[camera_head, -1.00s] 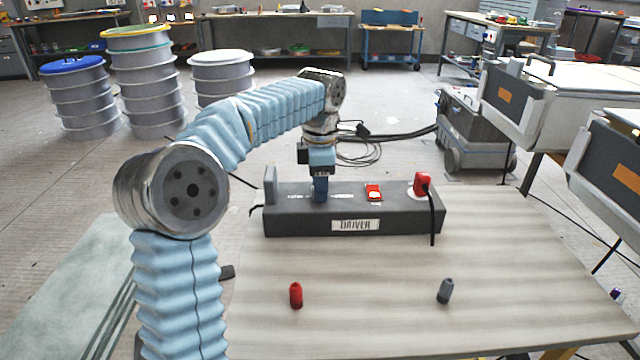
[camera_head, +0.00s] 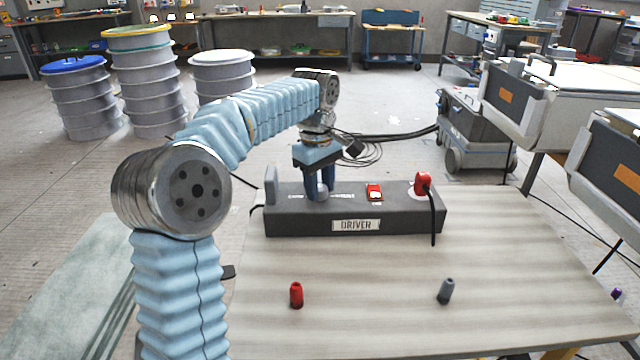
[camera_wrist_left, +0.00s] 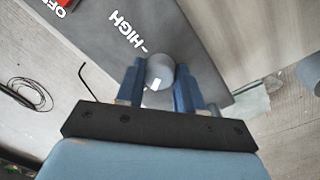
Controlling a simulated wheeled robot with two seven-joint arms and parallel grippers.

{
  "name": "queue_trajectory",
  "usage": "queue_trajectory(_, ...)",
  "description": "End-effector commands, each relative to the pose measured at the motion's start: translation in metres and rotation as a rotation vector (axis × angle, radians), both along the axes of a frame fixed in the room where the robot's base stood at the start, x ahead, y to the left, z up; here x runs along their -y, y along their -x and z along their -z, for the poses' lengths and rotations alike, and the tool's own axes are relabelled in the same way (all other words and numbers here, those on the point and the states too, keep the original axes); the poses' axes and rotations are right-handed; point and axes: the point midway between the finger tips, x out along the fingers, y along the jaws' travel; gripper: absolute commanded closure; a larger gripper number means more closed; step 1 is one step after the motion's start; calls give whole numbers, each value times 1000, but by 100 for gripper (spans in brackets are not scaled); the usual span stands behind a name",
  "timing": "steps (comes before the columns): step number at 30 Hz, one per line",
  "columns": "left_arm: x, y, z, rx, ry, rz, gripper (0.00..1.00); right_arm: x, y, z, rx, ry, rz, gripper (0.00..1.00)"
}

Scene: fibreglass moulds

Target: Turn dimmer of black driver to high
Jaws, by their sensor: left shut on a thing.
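The black driver (camera_head: 410,221), a long dark box with a white DRIVER label, lies on the table. Its dimmer, a round grey knob (camera_head: 321,191), is on the top towards the left end. My left gripper (camera_head: 320,197) points down and is shut on this knob. In the left wrist view the knob (camera_wrist_left: 160,70) sits between the two blue fingers (camera_wrist_left: 158,82). A white mark on the knob faces the gripper body. The HIGH label (camera_wrist_left: 128,30) is printed up and left of the knob. My right gripper is not in view.
A red switch (camera_head: 374,192) and a red plug (camera_head: 422,184) with a black cable sit on the driver's right half. A red piece (camera_head: 296,295) and a grey piece (camera_head: 445,291) stand on the table (camera_head: 370,320) in front. The table between them is clear.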

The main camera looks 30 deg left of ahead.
Motion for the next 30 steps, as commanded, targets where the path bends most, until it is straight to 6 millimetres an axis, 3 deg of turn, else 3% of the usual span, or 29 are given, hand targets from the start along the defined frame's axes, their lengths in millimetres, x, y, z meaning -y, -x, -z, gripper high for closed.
queue_trajectory(30,-2,-1,-1,2,1,963,94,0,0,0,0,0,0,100)
